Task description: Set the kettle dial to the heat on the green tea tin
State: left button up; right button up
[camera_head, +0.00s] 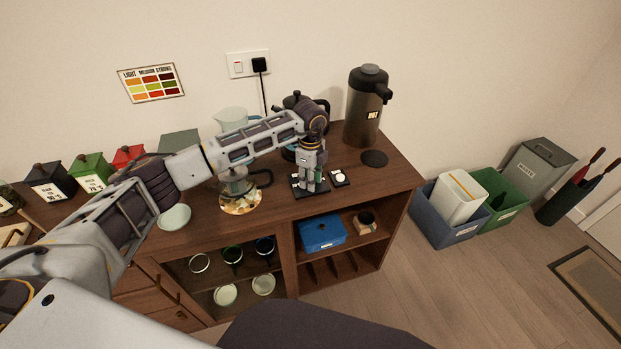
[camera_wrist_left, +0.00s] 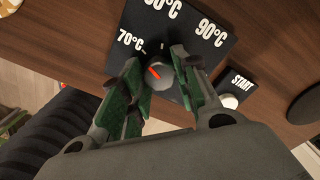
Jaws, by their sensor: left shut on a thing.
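The green tea tin (camera_head: 92,171) stands at the left of the cabinet top; its small white label is hard to read. The dark kettle (camera_head: 296,101) stands at the back, partly hidden by my left arm. In front of it is the black dial plate (camera_head: 298,193). In the left wrist view the grey dial (camera_wrist_left: 161,75) has an orange mark slanting up-left, on the 70°C side. 70°C and 90°C are readable; the label between them is cut off. My left gripper (camera_wrist_left: 158,62) points down over the plate, its green-padded fingers shut on the dial.
The start plate (camera_head: 340,178) with its white button sits just right of the dial plate. A tall dark flask (camera_head: 364,110) stands behind it. A glass pot (camera_head: 235,183) is close under my left forearm. Black (camera_head: 50,181) and red (camera_head: 127,156) tins flank the green one.

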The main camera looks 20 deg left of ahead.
dwell(0.5)
pick_arm(q)
jog(key=o, duration=1)
jog(key=shift+r, duration=6)
